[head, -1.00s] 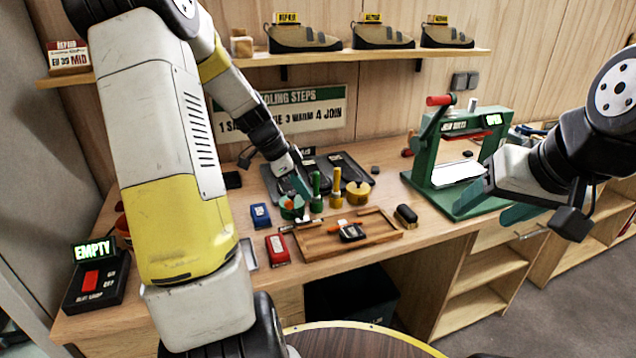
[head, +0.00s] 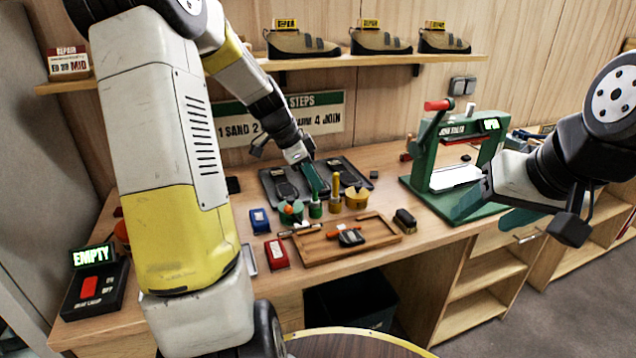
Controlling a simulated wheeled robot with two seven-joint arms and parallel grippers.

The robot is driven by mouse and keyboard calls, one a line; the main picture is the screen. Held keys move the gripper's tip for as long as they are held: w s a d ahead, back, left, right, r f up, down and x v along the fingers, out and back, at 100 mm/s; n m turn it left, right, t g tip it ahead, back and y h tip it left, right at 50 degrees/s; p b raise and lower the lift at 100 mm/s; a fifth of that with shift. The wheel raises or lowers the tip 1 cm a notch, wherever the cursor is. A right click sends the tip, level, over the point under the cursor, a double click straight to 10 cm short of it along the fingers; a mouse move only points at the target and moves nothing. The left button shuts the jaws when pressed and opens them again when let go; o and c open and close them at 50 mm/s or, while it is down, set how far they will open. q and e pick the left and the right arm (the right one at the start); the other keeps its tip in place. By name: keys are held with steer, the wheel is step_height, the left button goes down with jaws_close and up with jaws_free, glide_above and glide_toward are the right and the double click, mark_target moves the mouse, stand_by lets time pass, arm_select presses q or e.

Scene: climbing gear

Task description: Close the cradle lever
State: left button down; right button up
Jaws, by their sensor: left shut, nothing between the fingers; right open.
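My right gripper (head: 500,210) is in front of the press's right side, open and apart from the lever. My arm hides part of the press. My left gripper (head: 318,188) is shut and empty, over the green glue pot and brush at the middle of the bench, well left of the lever.
A wooden tray (head: 385,240) with a small tool lies at the bench front. A yellow pot (head: 357,198), blue box (head: 259,221), red box (head: 276,253) and dark brush (head: 404,220) surround it. A shelf (head: 300,62) with shoes runs above.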

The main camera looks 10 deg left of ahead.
arm_select(q)
steer(key=s+a+r, duration=0.4)
steer(key=a+r, duration=0.1)
steer(key=a, duration=0.2)
steer(key=shift+a+r, duration=0.15)
steer(key=shift+a, duration=0.05)
steer(key=shift+s, duration=0.1)
steer(key=s+d+r+n+t+y, duration=0.1)
steer(key=s+d+r+n, duration=0.1)
steer(key=s, duration=0.4)
steer(key=s+d+r+n+t, duration=0.1)
steer(key=s+d+r+n, duration=0.1)
steer(key=s+d+n, duration=0.3)
steer(key=s+d+r+n+t+y, duration=0.1)
steer(key=s+d+r+n, duration=0.2)
steer(key=s, duration=0.5)
steer(key=shift+s+d+n+t+y, duration=0.35)
steer(key=shift+d+n, duration=0.35)
steer(key=shift+n, duration=0.5)
